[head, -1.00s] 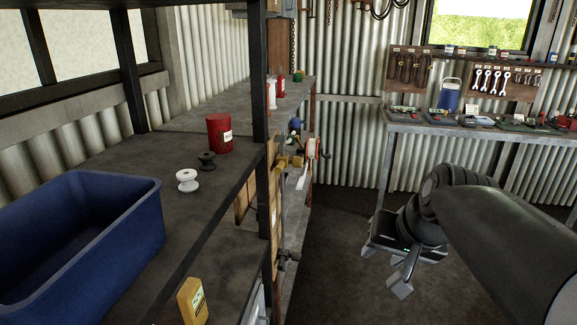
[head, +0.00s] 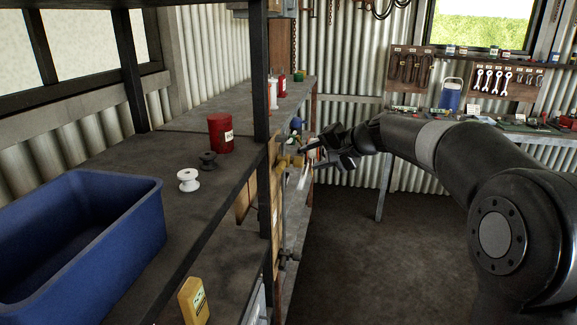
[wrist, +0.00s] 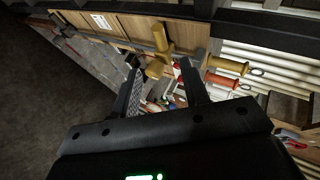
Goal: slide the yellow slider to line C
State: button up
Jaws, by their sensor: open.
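My gripper (wrist: 158,66) is open. In the wrist view its two fingers point at a wooden board (wrist: 185,35) that stands at the workbench. A yellow knobbed piece (wrist: 160,38) sticks out from the board, in front of and between the fingertips; contact cannot be told. It looks like the yellow slider. In the head view my gripper (head: 325,152) is just right of a yellow piece (head: 284,162) by the shelf post. No line or letter C can be read, and the slider's track is partly hidden.
The shelf post (head: 262,120) is left of the board. A blue bin (head: 80,240), red can (head: 220,133) and spools are on the shelf. The floor (head: 370,260) is clear.

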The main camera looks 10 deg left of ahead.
aim_at(284, 166)
jog(key=x, duration=1)
jog(key=shift+a+f, duration=0.15)
jog(key=shift+a, duration=0.1)
jog(key=shift+c, duration=0.4)
grip_shut()
